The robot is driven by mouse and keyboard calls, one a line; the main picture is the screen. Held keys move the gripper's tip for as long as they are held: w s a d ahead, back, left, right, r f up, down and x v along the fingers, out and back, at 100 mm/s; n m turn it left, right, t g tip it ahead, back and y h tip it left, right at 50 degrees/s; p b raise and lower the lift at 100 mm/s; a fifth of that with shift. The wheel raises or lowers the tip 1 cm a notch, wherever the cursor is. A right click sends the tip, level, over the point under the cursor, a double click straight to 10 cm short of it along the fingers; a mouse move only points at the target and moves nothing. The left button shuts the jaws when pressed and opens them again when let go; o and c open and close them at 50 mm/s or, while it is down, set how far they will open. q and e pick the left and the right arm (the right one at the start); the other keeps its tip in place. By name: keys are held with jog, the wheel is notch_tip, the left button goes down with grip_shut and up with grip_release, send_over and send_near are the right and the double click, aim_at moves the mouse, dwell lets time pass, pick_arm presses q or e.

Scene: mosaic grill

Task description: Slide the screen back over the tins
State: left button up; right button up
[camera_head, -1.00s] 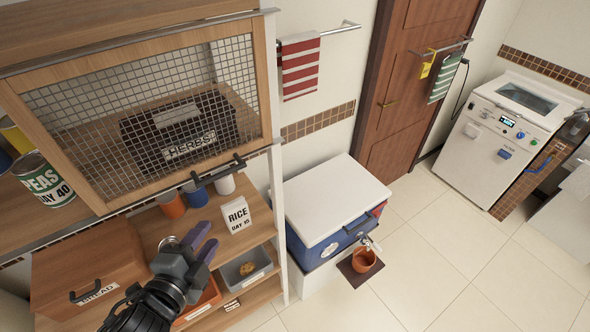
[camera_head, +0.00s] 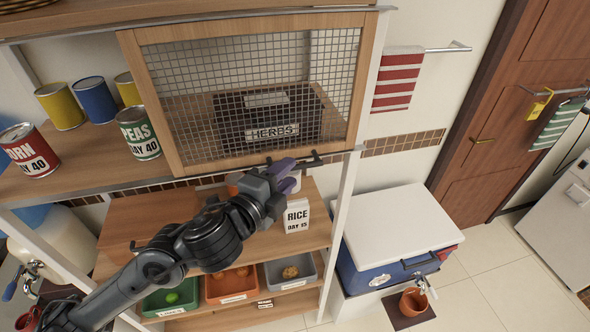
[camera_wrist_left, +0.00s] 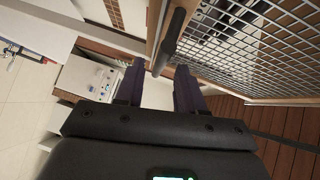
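The screen (camera_head: 170,105) is a wooden frame with wire mesh, at the right end of the upper shelf, in front of a black box labelled HERBS (camera_head: 268,122). Its dark bar handle (camera_head: 300,163) is on the lower edge. My left gripper (camera_head: 286,176) is at the handle. In the left wrist view its fingers (camera_wrist_left: 160,72) are apart, with the handle end (camera_wrist_left: 165,62) between or just beyond their tips; contact is unclear. My right gripper is out of view.
Below, a shelf holds a RICE box (camera_head: 297,216), with green, orange and grey bins (camera_head: 290,270) lower down. A white-lidded cooler (camera_head: 395,225) stands right of the unit. A striped towel (camera_head: 397,80) hangs beside it.

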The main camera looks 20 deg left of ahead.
aim_at(295, 168)
pick_arm(q)
jog(key=shift+x, duration=1.95)
grip_shut()
